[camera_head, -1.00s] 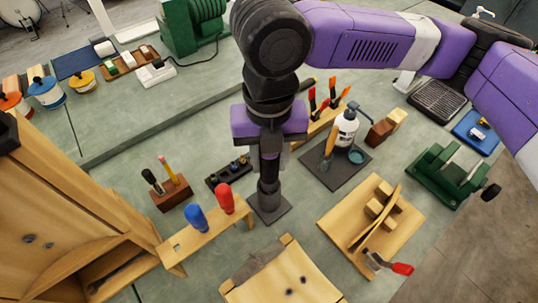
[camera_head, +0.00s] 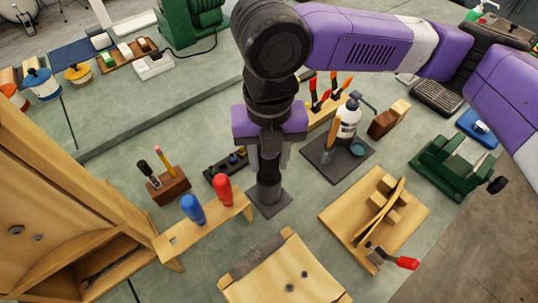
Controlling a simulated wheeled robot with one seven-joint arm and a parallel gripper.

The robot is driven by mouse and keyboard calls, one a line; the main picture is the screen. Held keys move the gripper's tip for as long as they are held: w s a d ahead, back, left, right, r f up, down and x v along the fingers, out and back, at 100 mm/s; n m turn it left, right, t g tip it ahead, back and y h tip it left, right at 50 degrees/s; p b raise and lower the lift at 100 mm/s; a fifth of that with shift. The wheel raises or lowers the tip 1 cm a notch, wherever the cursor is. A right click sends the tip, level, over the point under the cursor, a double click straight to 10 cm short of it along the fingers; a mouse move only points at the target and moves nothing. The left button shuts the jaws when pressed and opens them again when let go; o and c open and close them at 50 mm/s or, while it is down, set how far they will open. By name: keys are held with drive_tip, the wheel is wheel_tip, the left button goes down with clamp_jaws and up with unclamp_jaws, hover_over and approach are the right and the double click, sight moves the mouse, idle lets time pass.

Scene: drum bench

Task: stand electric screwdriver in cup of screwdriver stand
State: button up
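The screwdriver stand is a dark square base (camera_head: 283,203) with a round upright cup (camera_head: 269,189), below my gripper in the head view. A dark electric screwdriver (camera_head: 269,166) stands upright, its lower end inside the cup. Its upper part is hidden by my gripper. My gripper (camera_head: 270,160) is directly above the stand, pointing down, with its fingers spread to the two sides of the screwdriver. A gap shows between the fingers and the tool, so the gripper looks open around it.
A wooden rack with blue and red screwdrivers (camera_head: 205,226) stands close at left front. A dark socket rail (camera_head: 226,166) is behind left. A dark mat with a white bottle (camera_head: 347,118) lies right. A wooden board (camera_head: 330,215) and green vise (camera_head: 449,172) are farther right.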

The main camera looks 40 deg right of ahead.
drive_tip(key=o, duration=0.3)
wheel_tip(320, 180, up, 8)
drive_tip(key=shift+f, duration=0.1)
idle(0.4)
idle(0.6)
